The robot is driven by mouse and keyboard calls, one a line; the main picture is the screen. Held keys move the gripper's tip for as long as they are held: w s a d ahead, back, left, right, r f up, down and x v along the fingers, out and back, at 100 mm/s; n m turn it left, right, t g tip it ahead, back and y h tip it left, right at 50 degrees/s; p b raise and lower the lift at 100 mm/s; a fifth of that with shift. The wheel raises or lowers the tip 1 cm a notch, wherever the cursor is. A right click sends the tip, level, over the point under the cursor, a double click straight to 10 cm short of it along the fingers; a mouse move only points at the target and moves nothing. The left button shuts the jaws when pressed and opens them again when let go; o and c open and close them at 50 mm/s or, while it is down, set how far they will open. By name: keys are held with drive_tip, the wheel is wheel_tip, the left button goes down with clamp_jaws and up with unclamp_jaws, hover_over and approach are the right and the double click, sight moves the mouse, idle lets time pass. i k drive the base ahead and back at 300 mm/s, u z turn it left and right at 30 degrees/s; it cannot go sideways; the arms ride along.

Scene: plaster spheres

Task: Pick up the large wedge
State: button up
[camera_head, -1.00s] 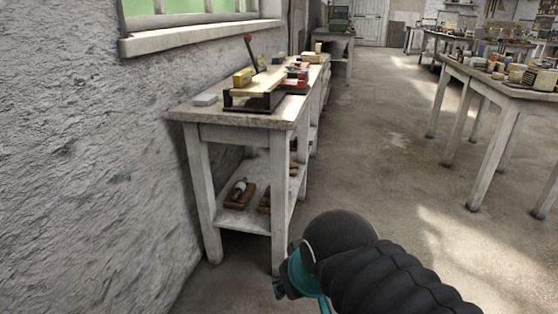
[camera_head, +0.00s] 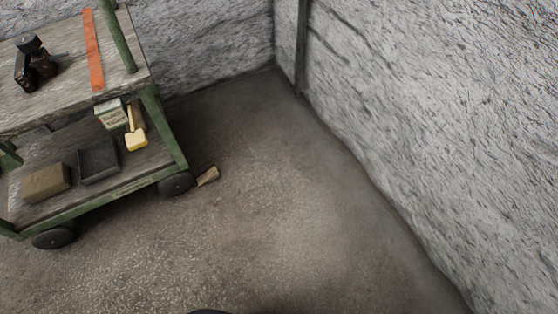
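A small brown wooden wedge (camera_head: 208,176) lies on the floor, against or just beside the near right wheel (camera_head: 176,184) of a green-framed cart. It is the only wedge I can make out, and its size is hard to judge from here. My gripper is not in view. Only a dark sliver shows at the bottom edge of the picture, and I cannot tell what it is.
The cart (camera_head: 160,135) stands at the left with an orange strip (camera_head: 93,50) and a dark tool (camera_head: 34,62) on top. Its lower shelf holds a brown block (camera_head: 46,182), dark tray (camera_head: 98,160) and yellow-headed tool (camera_head: 135,138). Rough walls (camera_head: 420,120) meet behind; the middle floor is clear.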

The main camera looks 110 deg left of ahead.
sight(213, 173)
drive_tip(key=u, duration=4.35)
drive_tip(key=k, duration=0.6)
drive_tip(key=z, duration=0.4)
drive_tip(key=i, duration=1.6)
drive_tip(key=u, duration=0.7)
